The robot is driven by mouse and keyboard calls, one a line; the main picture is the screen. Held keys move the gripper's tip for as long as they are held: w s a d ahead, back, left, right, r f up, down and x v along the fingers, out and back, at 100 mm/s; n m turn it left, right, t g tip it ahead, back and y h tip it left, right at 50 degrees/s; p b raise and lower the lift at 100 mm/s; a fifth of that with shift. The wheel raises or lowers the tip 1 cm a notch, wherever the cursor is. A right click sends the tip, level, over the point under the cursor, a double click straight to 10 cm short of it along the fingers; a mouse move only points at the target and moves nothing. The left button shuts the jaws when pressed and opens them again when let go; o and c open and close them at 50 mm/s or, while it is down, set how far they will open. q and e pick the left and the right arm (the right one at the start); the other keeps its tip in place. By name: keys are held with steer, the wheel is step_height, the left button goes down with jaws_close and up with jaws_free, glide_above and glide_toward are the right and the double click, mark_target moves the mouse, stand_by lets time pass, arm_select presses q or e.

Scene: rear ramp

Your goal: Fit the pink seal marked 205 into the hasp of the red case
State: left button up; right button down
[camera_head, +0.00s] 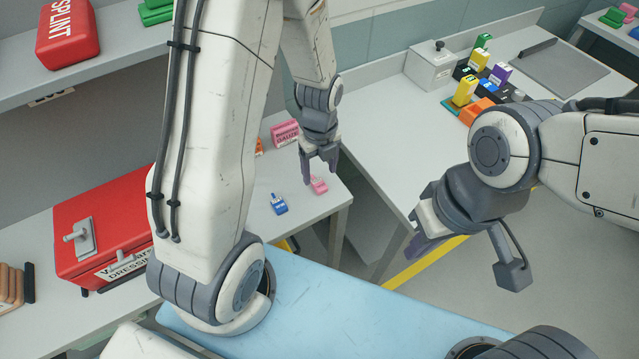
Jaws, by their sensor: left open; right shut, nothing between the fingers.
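A small pink seal (319,185) lies on the grey bench near its front edge; its number is too small to read. My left gripper (320,173) is open, pointing down just above and behind the pink seal, with nothing visibly held. A blue seal (279,204) lies on the bench to the left of the pink one. The red case (128,205) stands closed-looking on the bench at the left, partly hidden by my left arm. My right gripper (418,247) is shut and empty, at the right, away from the seals.
A pink box (285,134) and an orange item (259,147) stand behind the seals. A shelf above the case holds a red splint pack (68,32). The right-hand bench carries a white lidded box (430,68) and several coloured blocks. A light-blue surface (350,310) lies in front.

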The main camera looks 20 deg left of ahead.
mark_target(319, 184)
arm_select(q)
step_height(319, 184, down, 4)
steer(key=shift+s+a+f+p, duration=0.1)
steer(key=shift+p, duration=0.2)
jaws_close()
